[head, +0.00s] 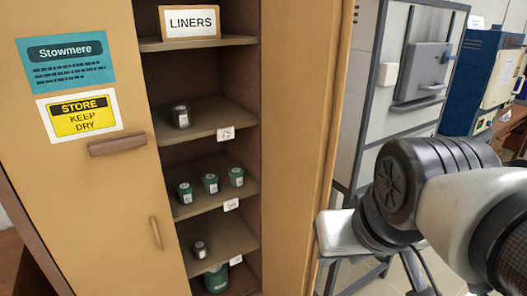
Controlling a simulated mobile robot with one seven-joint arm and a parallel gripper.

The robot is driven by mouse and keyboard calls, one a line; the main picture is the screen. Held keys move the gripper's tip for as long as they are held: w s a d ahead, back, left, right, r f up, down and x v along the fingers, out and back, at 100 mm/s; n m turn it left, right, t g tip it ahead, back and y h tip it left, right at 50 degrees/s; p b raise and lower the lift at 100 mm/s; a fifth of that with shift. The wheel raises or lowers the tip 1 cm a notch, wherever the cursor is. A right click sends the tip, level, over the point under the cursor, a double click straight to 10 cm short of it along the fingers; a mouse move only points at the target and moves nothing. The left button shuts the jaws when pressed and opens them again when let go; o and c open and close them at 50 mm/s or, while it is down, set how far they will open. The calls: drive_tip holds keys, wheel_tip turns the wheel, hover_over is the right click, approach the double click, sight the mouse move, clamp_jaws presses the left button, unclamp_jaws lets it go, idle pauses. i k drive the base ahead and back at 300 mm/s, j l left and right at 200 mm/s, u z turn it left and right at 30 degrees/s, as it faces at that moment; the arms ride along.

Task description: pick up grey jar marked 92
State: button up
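Two grey jars stand in the open cabinet. One grey jar (181,117) is alone on the shelf below the "LINERS" sign, towards its left side. The other grey jar (200,250) is on a lower shelf. Both have pale labels, too small to read, so I cannot tell which is marked 92. Both look upright, with nothing touching them. My arm shows at the right, in front of the room and outside the cabinet. My gripper is not in view.
Several green jars are in the cabinet: a row (210,183) on the middle shelf and a larger one (216,278) at the bottom. A grey furnace (415,75) stands behind.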

sight(236, 173)
drive_tip(key=u, duration=1.35)
drive_tip(key=k+l, duration=0.1)
drive_tip(key=l, duration=2.25)
drive_tip(key=j+z, duration=0.2)
drive_tip(key=j, duration=0.5)
drive_tip(key=k+j+z, duration=0.2)
drive_tip(key=j, duration=0.5)
drive_tip(key=i, duration=0.1)
